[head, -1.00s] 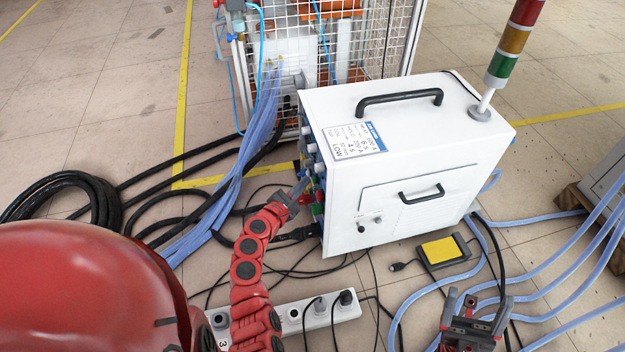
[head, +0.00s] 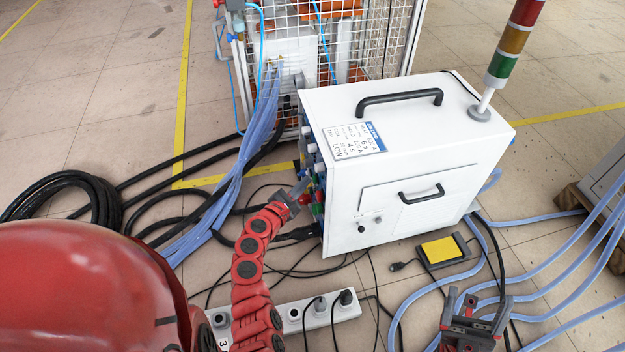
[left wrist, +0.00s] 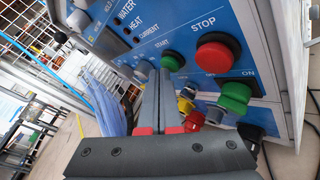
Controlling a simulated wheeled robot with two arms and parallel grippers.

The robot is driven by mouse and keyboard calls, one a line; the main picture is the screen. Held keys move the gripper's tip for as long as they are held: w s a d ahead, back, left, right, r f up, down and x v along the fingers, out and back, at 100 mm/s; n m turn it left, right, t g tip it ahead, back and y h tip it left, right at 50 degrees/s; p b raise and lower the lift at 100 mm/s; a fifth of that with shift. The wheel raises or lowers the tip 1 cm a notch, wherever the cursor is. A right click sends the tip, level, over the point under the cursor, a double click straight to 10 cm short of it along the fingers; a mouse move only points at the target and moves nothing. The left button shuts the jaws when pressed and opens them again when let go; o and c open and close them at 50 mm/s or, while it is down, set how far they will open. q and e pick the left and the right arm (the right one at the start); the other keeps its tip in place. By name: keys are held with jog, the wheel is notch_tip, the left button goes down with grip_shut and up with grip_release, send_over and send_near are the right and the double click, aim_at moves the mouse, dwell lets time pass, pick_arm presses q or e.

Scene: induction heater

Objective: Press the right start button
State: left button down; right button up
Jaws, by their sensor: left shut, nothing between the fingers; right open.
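The white heater cabinet (head: 410,160) stands on the floor, its blue control panel (left wrist: 185,25) facing left and mostly hidden in the head view. In the left wrist view, the panel has a green button (left wrist: 173,60) near a START label, a large red STOP button (left wrist: 217,54) and a green ON button (left wrist: 235,97). My left gripper (head: 301,188) is shut and empty close to the panel. Its fingertips (left wrist: 160,72) appear just in front of the green button near START; I cannot tell whether they touch it. My right gripper (head: 474,303) is open and empty at the lower right.
Blue hoses and black cables (head: 205,210) run left of the cabinet. A power strip (head: 325,311) lies in front. A yellow pedal (head: 440,249) lies right of it. A signal tower (head: 503,60) rises from the cabinet top. A wire cage (head: 345,35) stands behind.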

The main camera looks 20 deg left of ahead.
pick_arm(q)
jog(key=shift+s+a, duration=0.35)
jog(key=shift+a, duration=0.15)
jog(key=shift+s+a, duration=0.8)
jog(key=shift+a, duration=0.2)
jog(key=shift+s+a, duration=0.75)
jog(key=shift+a, duration=0.2)
